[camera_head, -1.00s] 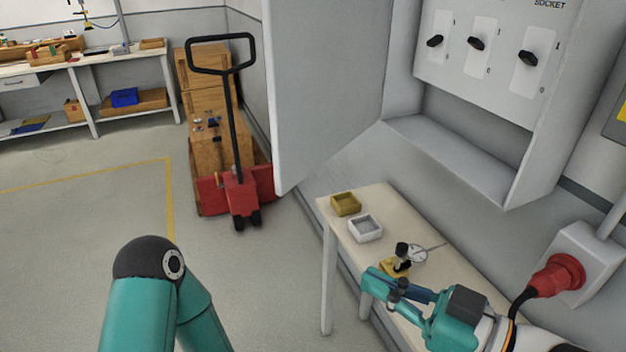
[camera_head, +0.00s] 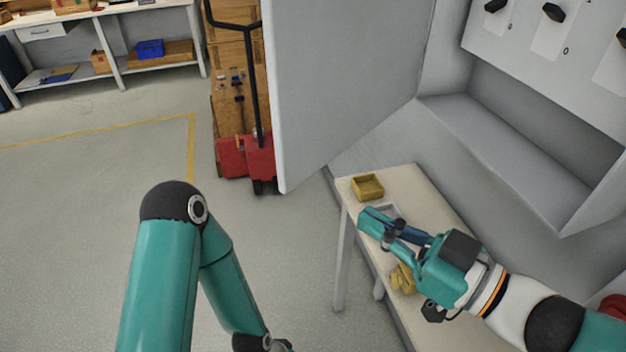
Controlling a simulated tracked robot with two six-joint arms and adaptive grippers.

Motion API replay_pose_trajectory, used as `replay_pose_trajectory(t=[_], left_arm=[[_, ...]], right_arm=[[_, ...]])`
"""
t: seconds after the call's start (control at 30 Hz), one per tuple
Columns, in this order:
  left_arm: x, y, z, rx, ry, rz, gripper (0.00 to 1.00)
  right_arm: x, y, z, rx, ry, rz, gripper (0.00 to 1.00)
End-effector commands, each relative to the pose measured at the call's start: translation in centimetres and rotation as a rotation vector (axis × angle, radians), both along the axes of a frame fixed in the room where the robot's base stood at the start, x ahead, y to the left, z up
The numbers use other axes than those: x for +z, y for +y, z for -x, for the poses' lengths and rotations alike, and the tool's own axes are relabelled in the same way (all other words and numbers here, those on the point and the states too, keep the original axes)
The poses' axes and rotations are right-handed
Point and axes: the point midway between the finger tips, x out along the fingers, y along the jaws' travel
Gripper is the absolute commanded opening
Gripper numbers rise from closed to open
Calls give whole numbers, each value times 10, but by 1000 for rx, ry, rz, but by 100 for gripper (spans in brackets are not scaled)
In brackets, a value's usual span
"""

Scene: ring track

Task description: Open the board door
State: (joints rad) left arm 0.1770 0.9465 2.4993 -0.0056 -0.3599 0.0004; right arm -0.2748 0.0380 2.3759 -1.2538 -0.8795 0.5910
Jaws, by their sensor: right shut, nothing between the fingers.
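The board door (camera_head: 345,85) is a large pale grey panel. It stands swung wide open from the left side of the wall board (camera_head: 500,150), so the board's inside shows. Black rotary switches (camera_head: 553,12) sit on the board's inner panel at the top right, partly cut off by the frame. My right gripper (camera_head: 374,224) is shut and empty. It is below the door and over the small table, apart from the door. My left arm shows at the bottom left, but its gripper is out of view.
A narrow table (camera_head: 415,185) stands below the board with a yellow bin (camera_head: 367,187) and a white tray (camera_head: 388,209) partly hidden by my right gripper. A red pallet jack (camera_head: 262,158) and wooden crates (camera_head: 228,95) stand behind the door. Floor on the left is clear.

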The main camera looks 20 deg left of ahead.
Motion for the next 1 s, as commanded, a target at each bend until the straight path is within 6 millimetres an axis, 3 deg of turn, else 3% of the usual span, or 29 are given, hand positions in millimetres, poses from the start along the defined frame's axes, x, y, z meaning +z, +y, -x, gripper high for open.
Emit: replay_pose_trajectory(t=[0.3, 0.5, 0.7, 0.97, 1.0], left_arm=[[4, 0, 0, 0, 0, 0, 40], [9, 0, 0, -1, -1, 0, 40], [10, 0, 0, 0, -1, 0, 40], [10, 0, 0, 0, 0, 0, 40], [10, 2, -1, 7, -1, -1, 40]], right_arm=[[0, 57, -25, -8, 2, 2, 0], [1, 84, -38, -12, 1, 2, 0], [0, 95, -43, -14, -1, 1, 0], [0, 95, -44, -15, -1, 1, 0], [-1, 109, -42, -7, 1, 2, 0]])
